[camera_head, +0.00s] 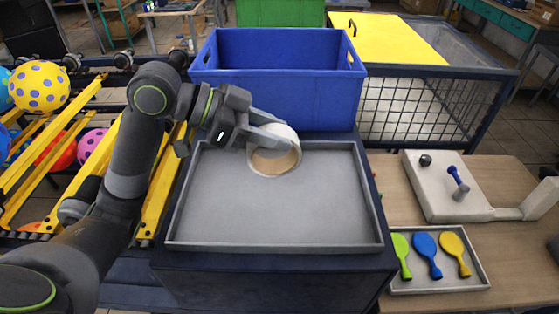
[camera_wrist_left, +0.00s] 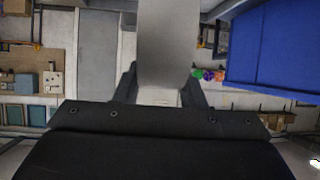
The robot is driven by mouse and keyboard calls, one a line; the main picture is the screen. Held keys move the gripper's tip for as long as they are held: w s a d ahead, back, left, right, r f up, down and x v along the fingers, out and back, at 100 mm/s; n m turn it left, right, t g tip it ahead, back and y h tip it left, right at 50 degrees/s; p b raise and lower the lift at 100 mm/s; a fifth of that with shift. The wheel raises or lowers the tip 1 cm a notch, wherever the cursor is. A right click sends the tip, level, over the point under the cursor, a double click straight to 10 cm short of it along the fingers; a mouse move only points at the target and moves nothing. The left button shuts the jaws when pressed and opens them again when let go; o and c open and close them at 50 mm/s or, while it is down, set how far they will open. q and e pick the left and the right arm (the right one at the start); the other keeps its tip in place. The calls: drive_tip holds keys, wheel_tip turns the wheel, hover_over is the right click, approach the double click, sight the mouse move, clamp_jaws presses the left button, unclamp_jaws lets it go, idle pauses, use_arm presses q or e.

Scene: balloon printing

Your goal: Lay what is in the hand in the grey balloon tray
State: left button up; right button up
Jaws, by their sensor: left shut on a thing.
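My left gripper (camera_head: 268,137) is shut on a roll of tape (camera_head: 287,162), a pale ring with a tan inside. The roll is held on edge over the back middle of a large grey tray (camera_head: 277,245); I cannot tell whether it touches the tray floor. In the left wrist view the roll (camera_wrist_left: 168,45) is a pale band between the fingers. A small grey tray (camera_head: 437,287) on the wooden table at right holds green, blue and yellow flat balloons. The left gripper is well left of this small tray. My right gripper is not in view.
A blue crate (camera_head: 278,91) stands right behind the large tray. A mesh cage (camera_head: 437,108) with a yellow lid (camera_head: 388,37) is behind at right. A pale fixture (camera_head: 440,195) stands behind the small tray. Round balloons (camera_head: 38,86) sit on yellow rails at left.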

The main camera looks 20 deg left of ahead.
sight(287, 163)
use_arm(q)
drive_tip(key=shift+f, duration=0.55)
drive_tip(key=shift+d+f, duration=0.2)
drive_tip(key=shift+f, duration=0.4)
drive_tip(key=shift+f+p, duration=0.4)
drive_tip(key=shift+f, duration=1.45)
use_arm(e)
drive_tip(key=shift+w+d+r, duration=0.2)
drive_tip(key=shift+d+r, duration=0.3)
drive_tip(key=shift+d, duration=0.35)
use_arm(q)
drive_tip(key=shift+f, duration=0.15)
drive_tip(key=o, duration=1)
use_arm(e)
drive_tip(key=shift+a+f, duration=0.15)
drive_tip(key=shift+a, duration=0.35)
